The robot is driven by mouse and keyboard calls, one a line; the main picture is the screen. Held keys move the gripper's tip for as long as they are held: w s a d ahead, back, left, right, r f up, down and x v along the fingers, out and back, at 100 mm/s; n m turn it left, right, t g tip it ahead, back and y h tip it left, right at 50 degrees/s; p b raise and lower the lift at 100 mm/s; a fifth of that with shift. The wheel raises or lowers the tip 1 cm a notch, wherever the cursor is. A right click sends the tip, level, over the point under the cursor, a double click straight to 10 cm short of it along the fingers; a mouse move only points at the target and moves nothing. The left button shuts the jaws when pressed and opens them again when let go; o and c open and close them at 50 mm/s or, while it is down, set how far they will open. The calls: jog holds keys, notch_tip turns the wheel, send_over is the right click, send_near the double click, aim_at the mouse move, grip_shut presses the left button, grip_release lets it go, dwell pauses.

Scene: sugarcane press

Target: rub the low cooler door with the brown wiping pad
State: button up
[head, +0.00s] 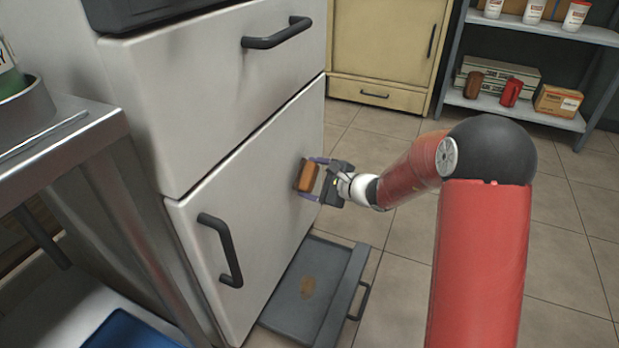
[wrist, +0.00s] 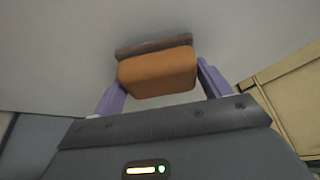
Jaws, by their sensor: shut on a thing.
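The low cooler door (head: 262,205) is the pale lower panel of the white cooler, with a black upright handle (head: 222,250) near its left edge. It is shut. My gripper (head: 309,178) is at the door's right part and is shut on the brown wiping pad (head: 305,176). In the wrist view the brown pad (wrist: 157,72) sits between the two purple fingers, with its darker far edge at or very near the pale door surface (wrist: 60,50). I cannot tell for certain whether it touches. Faint grey smudges show on the door near the pad.
A grey drawer or tray (head: 310,290) with a brown stain stands out at floor level below the door. A steel counter (head: 70,150) is at the left. A tan cabinet (head: 385,50) and a shelf (head: 520,108) with boxes stand behind. Tiled floor is clear at the right.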

jog(key=shift+s+d, duration=0.3)
jog(key=shift+d, duration=0.5)
jog(key=shift+s+d, duration=0.3)
jog(key=shift+d, duration=0.5)
jog(key=shift+s+d, duration=0.3)
jog(key=shift+d, duration=0.5)
jog(key=shift+s+d, duration=0.25)
jog(key=shift+d, duration=0.5)
jog(key=shift+s+d, duration=0.25)
jog(key=shift+d, duration=0.45)
